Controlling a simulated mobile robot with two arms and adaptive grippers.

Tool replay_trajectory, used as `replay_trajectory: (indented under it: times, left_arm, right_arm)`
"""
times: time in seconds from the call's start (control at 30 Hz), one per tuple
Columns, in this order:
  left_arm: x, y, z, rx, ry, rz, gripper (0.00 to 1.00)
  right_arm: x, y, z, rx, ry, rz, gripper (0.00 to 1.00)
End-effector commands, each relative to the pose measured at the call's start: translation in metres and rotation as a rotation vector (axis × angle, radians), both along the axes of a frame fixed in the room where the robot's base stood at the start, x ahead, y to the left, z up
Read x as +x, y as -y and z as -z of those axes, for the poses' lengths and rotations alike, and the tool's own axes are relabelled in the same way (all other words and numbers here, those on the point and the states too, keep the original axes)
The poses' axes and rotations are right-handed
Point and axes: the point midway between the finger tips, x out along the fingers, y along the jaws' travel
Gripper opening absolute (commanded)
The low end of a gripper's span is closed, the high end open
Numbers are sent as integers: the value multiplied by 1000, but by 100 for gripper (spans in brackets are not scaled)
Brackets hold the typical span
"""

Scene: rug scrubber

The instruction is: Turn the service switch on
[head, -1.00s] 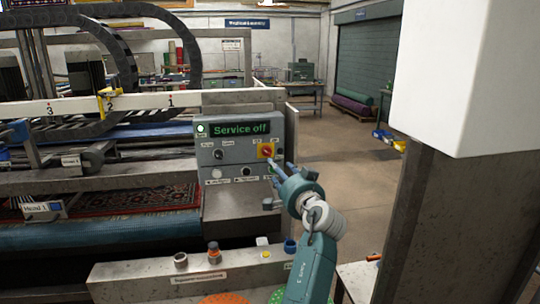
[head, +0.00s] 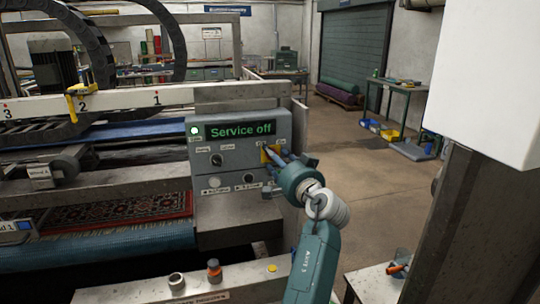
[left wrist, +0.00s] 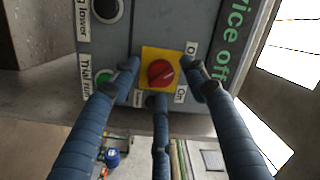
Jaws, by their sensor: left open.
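The service switch is a red rotary knob on a yellow plate; in the left wrist view the knob (left wrist: 160,73) sits between my fingers. In the head view its yellow plate (head: 265,156) is partly hidden by my gripper. The display (head: 240,130) on the grey control panel (head: 222,178) reads "Service off". My left gripper (head: 279,160) is at the panel's right side, in front of the switch. In the left wrist view its three fingers (left wrist: 160,76) are spread open around the knob; whether they touch it I cannot tell. My right gripper is out of view.
Other knobs (head: 216,160) and buttons sit on the panel. The rug machine with a patterned rug (head: 118,212) stands to the left. Open floor (head: 370,185) lies to the right.

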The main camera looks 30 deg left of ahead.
Motion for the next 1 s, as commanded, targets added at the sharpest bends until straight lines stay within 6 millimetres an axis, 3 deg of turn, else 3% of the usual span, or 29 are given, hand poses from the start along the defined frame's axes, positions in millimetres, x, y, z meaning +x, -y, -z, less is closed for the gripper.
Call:
replay_trajectory:
  times: [0.3,0.5,1.0]
  left_arm:
    - [0,1,0,0,0,0,43]
    - [0,0,0,-1,0,-1,3]
    - [0,0,0,43,-50,0,2]
  right_arm:
    - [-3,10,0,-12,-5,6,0]
    - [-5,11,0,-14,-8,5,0]
    - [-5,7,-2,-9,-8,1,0]
